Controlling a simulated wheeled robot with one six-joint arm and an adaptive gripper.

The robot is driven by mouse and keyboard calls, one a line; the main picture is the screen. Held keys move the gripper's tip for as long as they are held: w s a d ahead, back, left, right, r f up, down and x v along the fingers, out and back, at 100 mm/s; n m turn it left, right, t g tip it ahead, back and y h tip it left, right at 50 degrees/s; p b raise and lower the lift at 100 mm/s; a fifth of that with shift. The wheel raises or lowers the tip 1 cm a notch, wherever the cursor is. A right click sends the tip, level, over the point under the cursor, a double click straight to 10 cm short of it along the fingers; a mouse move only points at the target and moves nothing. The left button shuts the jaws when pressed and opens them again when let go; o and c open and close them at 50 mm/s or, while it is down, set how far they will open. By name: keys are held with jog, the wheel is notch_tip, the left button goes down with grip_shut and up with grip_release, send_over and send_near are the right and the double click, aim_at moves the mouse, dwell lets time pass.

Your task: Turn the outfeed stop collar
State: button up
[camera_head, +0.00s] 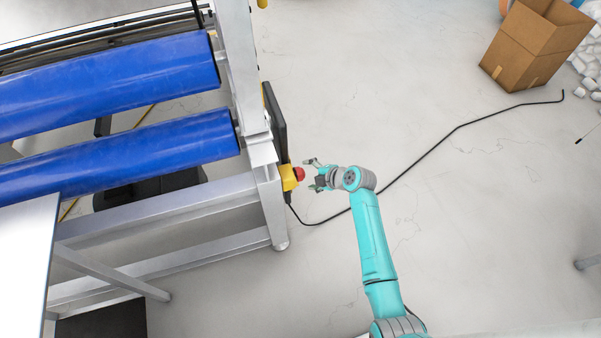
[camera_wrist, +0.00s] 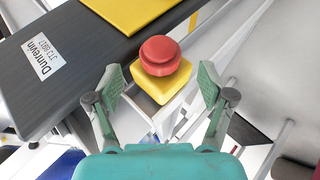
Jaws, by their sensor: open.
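The stop collar is a round red button (camera_head: 299,174) on a yellow housing (camera_head: 288,178), fixed to the side of the machine frame's end post. In the wrist view the red button (camera_wrist: 160,55) and its yellow housing (camera_wrist: 160,82) sit between and beyond my two fingertips. My gripper (camera_head: 313,174) is open and empty, just right of the button in the head view, with a small gap. The wrist view shows my gripper (camera_wrist: 158,85) with its fingers spread on either side of the housing, not visibly touching it.
Blue rollers (camera_head: 110,85) lie in the grey metal frame (camera_head: 160,213) at left. A dark labelled box (camera_wrist: 70,65) is beside the button. A black cable (camera_head: 430,150) runs over the floor. A cardboard box (camera_head: 530,45) stands at upper right. Floor right of my arm is mostly clear.

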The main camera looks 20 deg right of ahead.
aim_at(304, 174)
jog(key=shift+x, duration=3.1)
jog(key=shift+c, duration=0.3)
jog(key=c, duration=1.1)
